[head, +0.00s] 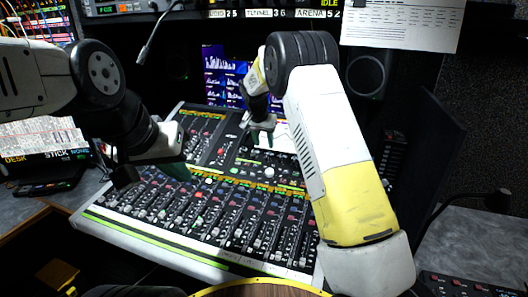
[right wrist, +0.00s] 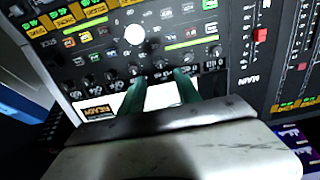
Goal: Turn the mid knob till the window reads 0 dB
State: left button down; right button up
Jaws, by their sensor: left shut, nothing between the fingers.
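The mixing console (head: 150,235) fills the middle of the head view. In the right wrist view its panel shows a row of small dark knobs (right wrist: 110,75), a large white knob (right wrist: 135,34) and a pale window (right wrist: 158,97) with an orange "READY" label (right wrist: 97,111). No dB reading is legible, and I cannot tell which knob is the mid one. My right gripper (head: 263,134) is over the console's upper panel; its green fingers (right wrist: 161,78) are apart, with tips close to the knob row. Contact is unclear. My left gripper (head: 176,168) is shut and empty above the console's left side.
A screen with blue graphs (head: 225,68) stands behind the console. A gooseneck microphone (head: 152,38) hangs at the upper left. A speaker (head: 366,75) is at the back right. A red fader (right wrist: 260,35) is beside the knob panel.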

aim_at(266, 156)
jog(key=x, duration=0.8)
jog(key=shift+a, duration=0.1)
grip_shut()
